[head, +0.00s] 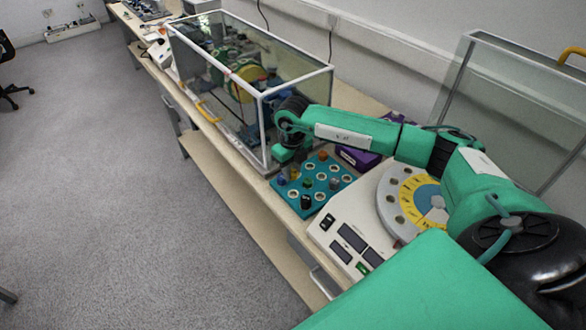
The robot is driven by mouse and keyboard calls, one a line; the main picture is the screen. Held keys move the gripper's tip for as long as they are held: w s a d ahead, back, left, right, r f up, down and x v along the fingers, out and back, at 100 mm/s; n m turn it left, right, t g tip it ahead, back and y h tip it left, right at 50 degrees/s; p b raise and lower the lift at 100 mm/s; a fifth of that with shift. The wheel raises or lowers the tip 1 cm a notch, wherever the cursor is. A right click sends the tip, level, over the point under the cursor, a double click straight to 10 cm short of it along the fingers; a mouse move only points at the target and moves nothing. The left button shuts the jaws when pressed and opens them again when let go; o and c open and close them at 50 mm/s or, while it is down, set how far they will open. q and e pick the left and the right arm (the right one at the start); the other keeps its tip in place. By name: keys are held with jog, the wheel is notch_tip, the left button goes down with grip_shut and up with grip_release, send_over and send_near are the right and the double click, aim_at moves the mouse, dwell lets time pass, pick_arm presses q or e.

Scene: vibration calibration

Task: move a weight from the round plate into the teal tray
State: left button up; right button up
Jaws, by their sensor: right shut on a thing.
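The teal tray (331,187) lies on the bench with several round holes and a few small weights in it, among them a dark one (305,202) and an orange one (322,155). The round plate (390,215) sits on a white instrument to the right, with a yellow ring and blue centre, partly hidden by my arm. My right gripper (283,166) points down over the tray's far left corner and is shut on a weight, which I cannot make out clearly. Whether that weight touches the tray cannot be told. My left gripper is not in view.
A glass case with a white frame (262,95) and machinery inside stands just behind the tray, close to my right gripper. A purple box (358,158) lies beside the tray. The white instrument (335,235) has dark displays. An open glass lid (500,100) rises at right.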

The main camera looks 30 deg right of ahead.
jog(key=shift+d+f+m, duration=0.15)
jog(key=shift+f+m, duration=0.05)
jog(key=shift+m, duration=0.1)
jog(key=shift+f+b, duration=1.65)
jog(key=shift+f, duration=1.15)
jog(key=shift+f+b, duration=1)
jog(key=shift+f, duration=0.2)
jog(key=o, duration=1)
